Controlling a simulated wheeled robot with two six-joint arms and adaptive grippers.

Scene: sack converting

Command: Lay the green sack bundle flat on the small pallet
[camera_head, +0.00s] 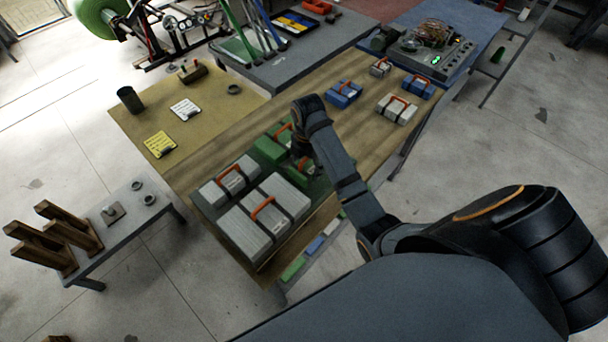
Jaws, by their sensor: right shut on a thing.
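My right gripper (301,152) reaches down over the table and is shut on a green sack bundle (299,171) with an orange handle. The wrist hides much of that bundle and the jaws, so I cannot tell whether it rests on anything. More green (269,151) shows just left of the wrist, with an orange handle behind it. A dark, low pallet surface (318,191) lies below, at the near end of the table. Grey-white bundles (247,233) with orange handles lie on its left and near part. My left gripper is not in view.
Blue bundles (343,95) and whitish bundles (395,109) stand farther along the wooden table (216,140). A yellow card (160,144), a white card (185,110) and a dark cup (130,99) are at the left. A low grey bench (125,219) stands at lower left.

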